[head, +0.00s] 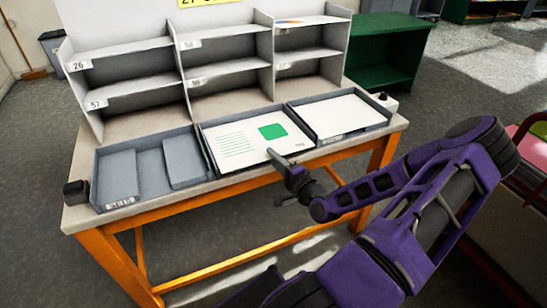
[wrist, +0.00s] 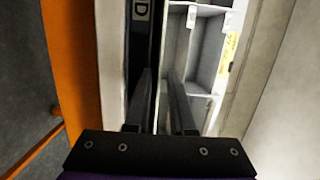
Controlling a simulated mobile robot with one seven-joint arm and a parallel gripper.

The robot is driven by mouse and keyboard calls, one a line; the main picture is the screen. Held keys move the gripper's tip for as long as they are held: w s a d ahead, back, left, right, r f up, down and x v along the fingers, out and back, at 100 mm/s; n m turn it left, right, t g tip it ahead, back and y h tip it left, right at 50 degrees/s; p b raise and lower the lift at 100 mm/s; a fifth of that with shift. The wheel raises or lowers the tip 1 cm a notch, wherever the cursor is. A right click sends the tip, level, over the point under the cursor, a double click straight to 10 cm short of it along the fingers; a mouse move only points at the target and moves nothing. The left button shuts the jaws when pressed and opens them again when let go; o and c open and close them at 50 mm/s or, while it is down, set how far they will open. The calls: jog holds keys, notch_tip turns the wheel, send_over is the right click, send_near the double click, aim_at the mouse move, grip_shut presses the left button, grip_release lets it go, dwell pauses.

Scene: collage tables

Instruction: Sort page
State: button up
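A white page (head: 240,140) with a green block and lines of print lies in the middle grey tray (head: 204,155) on the table. The right tray (head: 345,135) holds blank-looking white paper (head: 337,114). The left tray (head: 130,202) shows only grey panels. My gripper (head: 279,162) is at the front edge of the middle tray, by the page's near right corner. In the wrist view its two fingers (wrist: 160,85) stand apart with no page visible between them. Whether they touch the page or tray I cannot tell.
A grey pigeonhole shelf (head: 190,85) with numbered labels stands along the back of the table (head: 84,165); a coloured sheet (head: 297,22) lies in its upper right. A green cabinet (head: 385,50) stands behind right.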

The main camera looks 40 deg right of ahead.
jog(key=shift+o, duration=0.8)
